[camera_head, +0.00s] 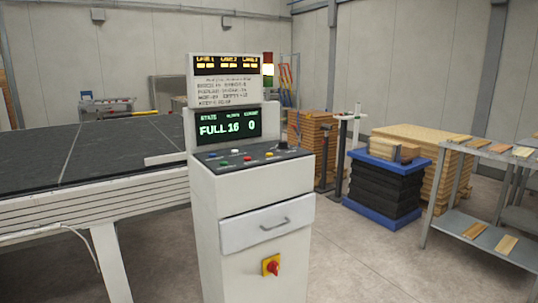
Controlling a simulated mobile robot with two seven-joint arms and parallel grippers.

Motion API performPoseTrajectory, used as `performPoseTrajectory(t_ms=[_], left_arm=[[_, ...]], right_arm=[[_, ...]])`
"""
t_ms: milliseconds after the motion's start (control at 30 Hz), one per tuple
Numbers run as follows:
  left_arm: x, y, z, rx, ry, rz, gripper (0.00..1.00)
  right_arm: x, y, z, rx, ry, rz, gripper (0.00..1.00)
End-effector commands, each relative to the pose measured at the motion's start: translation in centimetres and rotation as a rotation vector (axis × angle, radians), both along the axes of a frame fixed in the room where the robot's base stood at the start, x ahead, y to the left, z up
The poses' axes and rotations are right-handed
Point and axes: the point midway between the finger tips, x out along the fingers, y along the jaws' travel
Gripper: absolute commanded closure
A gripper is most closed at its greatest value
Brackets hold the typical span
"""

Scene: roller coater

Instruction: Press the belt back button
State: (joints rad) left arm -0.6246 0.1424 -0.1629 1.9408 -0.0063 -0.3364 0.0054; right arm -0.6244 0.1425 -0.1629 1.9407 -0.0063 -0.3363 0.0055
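The white control cabinet (253,205) stands upright in the middle of the view. Its sloped dark button panel (255,157) carries several small coloured buttons, among them white, green, red and yellow ones. Their labels are too small to read, so I cannot tell which one is the belt back button. Above the panel a screen (227,126) reads "FULL 16 0", and a sign (225,78) with small text sits on top. The black belt (80,155) lies to the left of the cabinet. Neither of my grippers shows in this view.
A red rotary switch on a yellow plate (271,266) and a drawer (267,227) are on the cabinet's front. At right stand a blue-topped black stack (385,190), wood piles (425,145) and a grey metal table (490,233). The floor (365,260) right of the cabinet is clear.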

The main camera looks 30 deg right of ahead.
Motion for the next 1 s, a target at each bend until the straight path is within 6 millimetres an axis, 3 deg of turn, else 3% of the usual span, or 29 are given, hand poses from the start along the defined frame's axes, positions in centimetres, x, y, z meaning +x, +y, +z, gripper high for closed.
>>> performPoseTrajectory(t_ms=[433, 1000], left_arm=[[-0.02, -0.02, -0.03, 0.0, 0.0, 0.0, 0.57], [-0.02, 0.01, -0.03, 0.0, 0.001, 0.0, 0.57]], right_arm=[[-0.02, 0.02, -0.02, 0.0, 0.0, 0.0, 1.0], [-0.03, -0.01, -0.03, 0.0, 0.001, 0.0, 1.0]])
